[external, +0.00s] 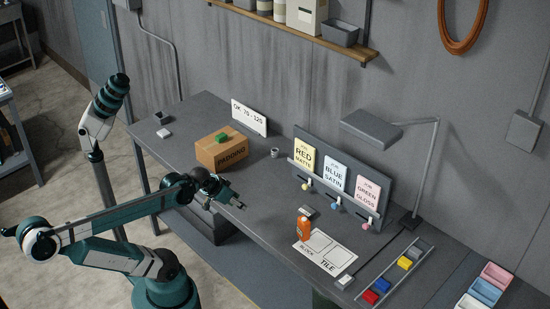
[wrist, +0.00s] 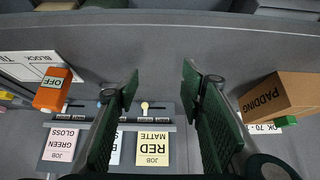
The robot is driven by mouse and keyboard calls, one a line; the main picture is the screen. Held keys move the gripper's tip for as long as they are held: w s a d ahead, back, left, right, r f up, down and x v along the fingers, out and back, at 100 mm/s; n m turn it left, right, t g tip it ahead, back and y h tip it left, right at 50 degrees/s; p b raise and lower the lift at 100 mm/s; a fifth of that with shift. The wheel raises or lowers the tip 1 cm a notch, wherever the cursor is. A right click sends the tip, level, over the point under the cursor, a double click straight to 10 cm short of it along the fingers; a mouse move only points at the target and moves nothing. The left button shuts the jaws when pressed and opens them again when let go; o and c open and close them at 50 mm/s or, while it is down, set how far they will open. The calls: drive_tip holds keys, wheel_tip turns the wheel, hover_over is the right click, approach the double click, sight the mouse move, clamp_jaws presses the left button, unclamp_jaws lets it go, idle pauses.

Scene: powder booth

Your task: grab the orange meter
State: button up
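The orange meter (external: 303,229) stands upright on the bench, at the left edge of a white sheet marked BLOCK and TILE (external: 325,252). In the wrist view, which is upside down, the orange meter (wrist: 50,95) is at the left, with a pale label reading OFF. My gripper (external: 232,198) is over the bench, to the left of the meter and apart from it. In the wrist view my gripper (wrist: 160,82) has its two dark green fingers spread apart with nothing between them. The meter lies outside the fingers.
A cardboard PADDING box (external: 221,151) with a green block on top stands behind my gripper. A rack of job cards (external: 338,187) stands behind the meter. A lamp (external: 372,127) and a tray of coloured blocks (external: 395,272) are to the right. The bench between gripper and meter looks clear.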

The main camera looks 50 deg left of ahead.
wheel_tip(320, 180, up, 7)
drive_tip(key=m+g+p, duration=0.7)
drive_tip(key=m+p, duration=1.4)
drive_tip(key=p, duration=0.5)
approach(304, 220)
drive_tip(key=f, duration=0.3)
drive_tip(key=shift+w+f, duration=0.2)
drive_tip(key=shift+w, duration=0.05)
wheel_tip(304, 220, down, 5)
drive_tip(key=shift+r, duration=0.2)
drive_tip(key=shift+f, duration=0.4)
drive_tip(key=shift+f, duration=0.1)
drive_tip(key=shift+f, duration=1.2)
drive_tip(key=shift+f, duration=0.1)
